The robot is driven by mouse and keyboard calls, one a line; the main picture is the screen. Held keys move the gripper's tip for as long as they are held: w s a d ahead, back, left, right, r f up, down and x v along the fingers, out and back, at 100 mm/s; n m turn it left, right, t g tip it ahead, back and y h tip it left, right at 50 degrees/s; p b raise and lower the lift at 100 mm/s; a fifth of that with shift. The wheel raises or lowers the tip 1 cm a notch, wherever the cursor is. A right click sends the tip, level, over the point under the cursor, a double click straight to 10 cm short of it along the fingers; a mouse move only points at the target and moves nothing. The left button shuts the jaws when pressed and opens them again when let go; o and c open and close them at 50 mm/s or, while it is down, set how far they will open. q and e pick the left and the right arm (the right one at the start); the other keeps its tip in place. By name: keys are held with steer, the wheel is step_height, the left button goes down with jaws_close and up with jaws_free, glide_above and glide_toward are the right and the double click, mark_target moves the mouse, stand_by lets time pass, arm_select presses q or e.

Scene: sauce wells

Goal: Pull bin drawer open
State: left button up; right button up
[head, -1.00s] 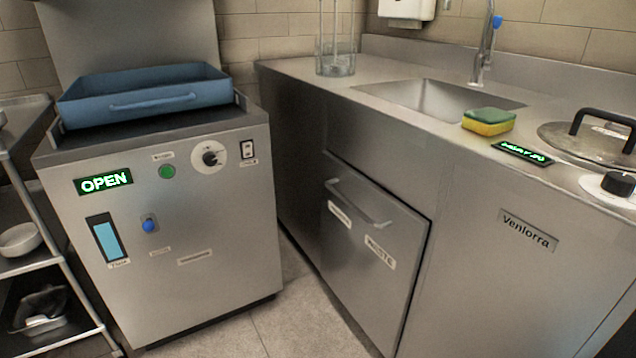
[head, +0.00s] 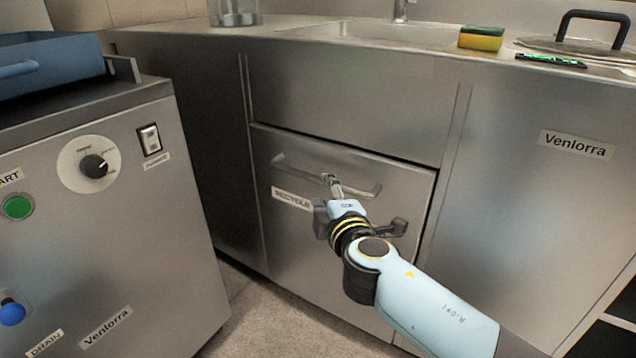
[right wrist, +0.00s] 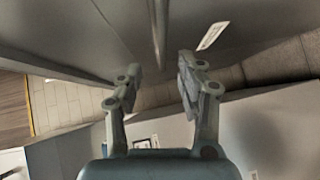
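The bin drawer (head: 405,178) is a steel front under the sink counter, and it looks shut. Its long bar handle (head: 298,170) runs across the upper part; it also shows in the right wrist view (right wrist: 157,28) as a bar ahead of the gap between the fingers. My right gripper (head: 331,182) is at the middle of the handle in the head view. In the right wrist view its two fingers (right wrist: 159,78) are spread apart, with nothing clamped between them. A RECYCLE label (head: 291,198) is on the drawer front; my arm covers its lower right part. My left gripper is not in view.
A steel machine (head: 150,230) with a dial and buttons stands at left, with a blue tray (head: 50,62) on top. A narrow strip of floor (head: 262,310) lies between it and the cabinet. A sponge (head: 481,38) and a lid (head: 590,45) are on the counter.

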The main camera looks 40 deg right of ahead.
mark_target(319, 182)
steer(key=x, duration=0.6)
steer(key=shift+w+f+b, duration=0.15)
steer(key=shift+b, duration=0.15)
steer(key=shift+w+d, duration=0.25)
steer(key=shift+w, duration=0.25)
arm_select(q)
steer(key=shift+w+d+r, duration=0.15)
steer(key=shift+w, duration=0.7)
arm_select(e)
jaws_close()
